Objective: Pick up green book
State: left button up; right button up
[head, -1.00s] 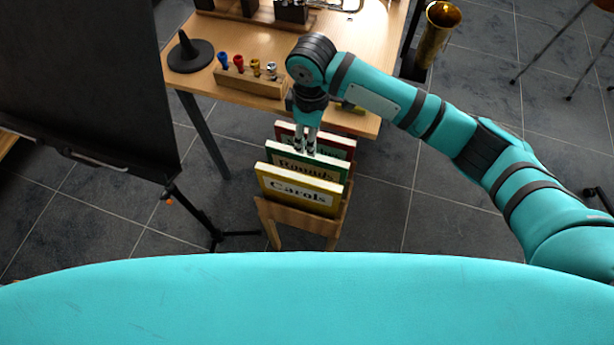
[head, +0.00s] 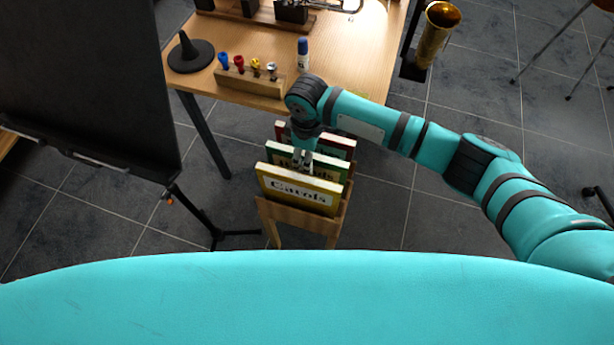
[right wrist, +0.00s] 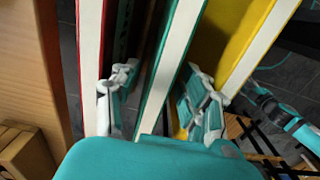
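The green book (head: 333,166) stands upright in a wooden rack (head: 330,228), between a red book (head: 340,145) in back and a yellow "Carols" book (head: 300,187) in front. My right gripper (head: 302,157) reaches down over it from the right. In the right wrist view, the green book's white page edge (right wrist: 178,55) runs between the two fingers of my right gripper (right wrist: 160,97). One finger is in the gap toward the red book, the other toward the yellow book. The fingers are spread around the green book, not visibly clamped. My left gripper is out of view.
A wooden table (head: 350,70) stands just behind the rack, holding a mouthpiece block (head: 250,80), a black cone stand (head: 190,55) and a small bottle (head: 303,53). A black music stand (head: 90,90) is at left. A brass bell (head: 437,35) is at the right.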

grip_shut()
jog(key=shift+r, duration=0.1)
dwell(0.3)
